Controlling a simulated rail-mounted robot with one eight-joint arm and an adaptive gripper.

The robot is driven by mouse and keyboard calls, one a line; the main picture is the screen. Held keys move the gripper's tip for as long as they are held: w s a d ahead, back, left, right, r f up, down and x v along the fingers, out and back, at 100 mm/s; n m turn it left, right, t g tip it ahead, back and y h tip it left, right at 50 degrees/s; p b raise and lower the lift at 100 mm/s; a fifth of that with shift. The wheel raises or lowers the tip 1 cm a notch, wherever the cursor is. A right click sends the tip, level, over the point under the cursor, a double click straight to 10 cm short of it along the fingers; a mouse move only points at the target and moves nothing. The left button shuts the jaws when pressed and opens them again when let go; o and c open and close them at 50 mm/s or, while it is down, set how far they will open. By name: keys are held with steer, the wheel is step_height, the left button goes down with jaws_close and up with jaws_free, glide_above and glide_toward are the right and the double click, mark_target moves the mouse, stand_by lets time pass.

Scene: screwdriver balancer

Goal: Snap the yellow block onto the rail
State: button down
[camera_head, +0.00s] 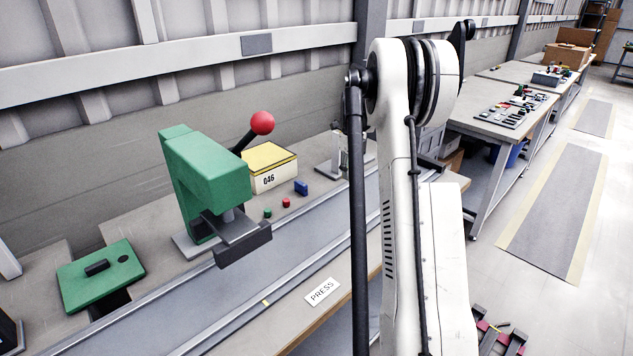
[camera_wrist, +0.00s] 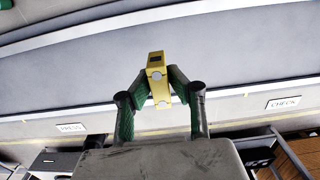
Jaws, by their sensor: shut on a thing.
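In the wrist view, a yellow block (camera_wrist: 157,62) with a dark patch on its top and pale round spots is pinched between the two green-padded fingers of my gripper (camera_wrist: 161,79). The block is held above a long grey track (camera_wrist: 235,62) with raised edges. I cannot tell whether this track is the task's rail; no other rail is clearly seen. The track (camera_head: 300,240) also runs along the bench in the head view. There, my arm hides the gripper and the block.
A green press (camera_head: 205,170) with a red-knobbed lever stands over the track, left of my arm. A yellow-topped box labelled 046 (camera_head: 272,180) and small coloured pieces lie behind the track. PRESS (camera_wrist: 71,128) and CHECK (camera_wrist: 283,104) labels mark the near edge.

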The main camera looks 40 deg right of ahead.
steer(key=s+r, duration=0.2)
steer(key=s, duration=0.8)
steer(key=s+d+r, duration=0.1)
steer(key=s+r, duration=0.1)
steer(key=s, duration=0.8)
steer(key=shift+d+r, duration=0.15)
steer(key=shift+r, duration=0.05)
